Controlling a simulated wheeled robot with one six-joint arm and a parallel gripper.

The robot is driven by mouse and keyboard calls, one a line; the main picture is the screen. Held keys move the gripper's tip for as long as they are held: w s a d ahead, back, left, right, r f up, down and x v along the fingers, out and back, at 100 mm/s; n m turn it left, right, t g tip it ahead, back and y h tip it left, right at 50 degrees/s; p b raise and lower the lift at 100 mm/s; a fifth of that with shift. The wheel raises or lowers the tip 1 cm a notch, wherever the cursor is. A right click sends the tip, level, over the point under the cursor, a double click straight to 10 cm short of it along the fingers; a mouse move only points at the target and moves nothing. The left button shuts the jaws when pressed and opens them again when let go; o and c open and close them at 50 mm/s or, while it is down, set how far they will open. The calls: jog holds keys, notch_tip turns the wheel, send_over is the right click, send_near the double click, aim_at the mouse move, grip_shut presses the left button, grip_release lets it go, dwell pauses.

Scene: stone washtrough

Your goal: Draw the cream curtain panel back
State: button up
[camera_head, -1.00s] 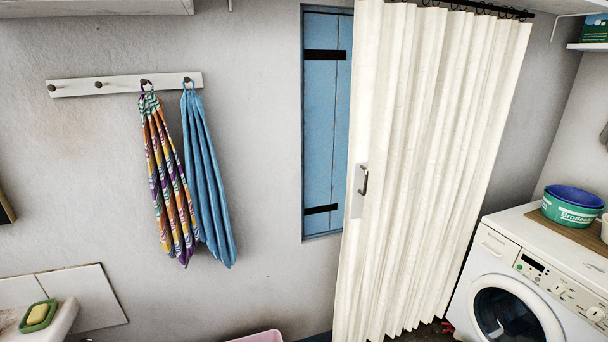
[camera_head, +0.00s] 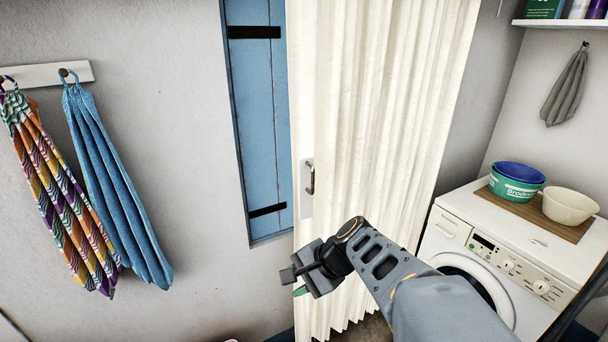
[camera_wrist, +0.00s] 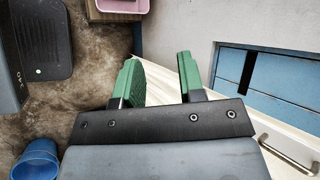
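The cream curtain panel (camera_head: 385,110) hangs in pleats from the rail and covers the right part of the blue shutter. A metal pull handle (camera_head: 310,178) on a pale plate sits near its left edge. My gripper (camera_head: 300,290) is in front of the lower curtain, below the handle. In the wrist view its green fingertips (camera_wrist: 160,78) are apart with nothing between them. The handle shows at the lower right there (camera_wrist: 287,148), to the side of the fingers and apart from them. A strip of curtain (camera_wrist: 225,115) shows beside the right finger.
A blue shutter (camera_head: 262,110) is left of the curtain. A washing machine (camera_head: 500,250) with bowls on top stands at the right. Two towels (camera_head: 100,185) hang at the left.

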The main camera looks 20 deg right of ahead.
jog(key=w+d+r+m+t+y+p, duration=0.1)
jog(key=w+d+r+m+t+y, duration=0.1)
jog(key=w+d+r+m+t, duration=0.7)
jog(key=m+t+h, duration=0.3)
jog(key=m, duration=0.7)
send_near(314, 179)
jog(key=shift+m, duration=0.3)
jog(key=shift+p+x, duration=1.85)
jog(key=shift+x, duration=3.6)
jog(key=shift+f, duration=0.1)
jog(key=shift+d, duration=0.15)
grip_shut()
